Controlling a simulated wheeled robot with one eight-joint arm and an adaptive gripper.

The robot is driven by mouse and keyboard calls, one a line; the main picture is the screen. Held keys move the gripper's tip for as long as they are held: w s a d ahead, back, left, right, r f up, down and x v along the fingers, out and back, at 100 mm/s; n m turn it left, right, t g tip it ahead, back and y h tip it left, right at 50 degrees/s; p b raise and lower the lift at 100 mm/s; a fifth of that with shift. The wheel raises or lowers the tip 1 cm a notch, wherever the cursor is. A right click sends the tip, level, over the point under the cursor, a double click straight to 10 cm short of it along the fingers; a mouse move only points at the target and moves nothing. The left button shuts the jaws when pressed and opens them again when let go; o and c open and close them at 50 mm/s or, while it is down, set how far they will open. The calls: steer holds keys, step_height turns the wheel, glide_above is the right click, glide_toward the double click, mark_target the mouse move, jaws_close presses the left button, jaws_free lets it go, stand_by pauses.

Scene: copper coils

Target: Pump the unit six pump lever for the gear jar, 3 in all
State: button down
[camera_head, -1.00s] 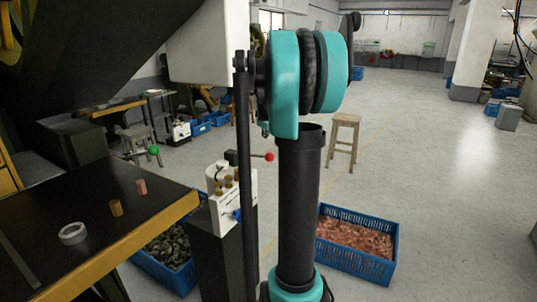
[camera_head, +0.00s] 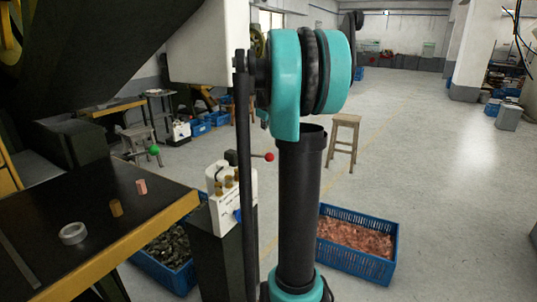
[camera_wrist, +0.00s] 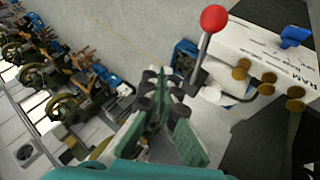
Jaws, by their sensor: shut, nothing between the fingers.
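The pump unit is a white box (camera_head: 222,210) with brass fittings and a blue knob, on a dark stand beside the black table. Its pump lever ends in a red ball (camera_head: 269,157) and points right. In the wrist view the white unit (camera_wrist: 262,52) is at upper right, and the red ball (camera_wrist: 213,18) tops a metal rod that rises from a bent joint. My gripper (camera_wrist: 163,88) is shut and empty, below and left of the red ball, apart from it and near the lower rod. The gripper is out of sight in the head view.
Blue crates of dark scrap (camera_head: 165,270) and copper pieces (camera_head: 357,250) stand on the floor. A wooden stool (camera_head: 344,140) stands behind.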

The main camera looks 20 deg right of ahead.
stand_by(0.3)
steer(key=shift+s+d+f, duration=0.15)
steer(key=shift+f, duration=1.3)
steer(key=shift+s+d+f, duration=0.1)
steer(key=shift+s+f, duration=0.1)
steer(key=shift+f, duration=1.25)
steer(key=shift+s+d+f, duration=0.15)
steer(key=shift+f, duration=1.3)
steer(key=shift+f, duration=0.1)
steer(key=shift+f, duration=0.3)
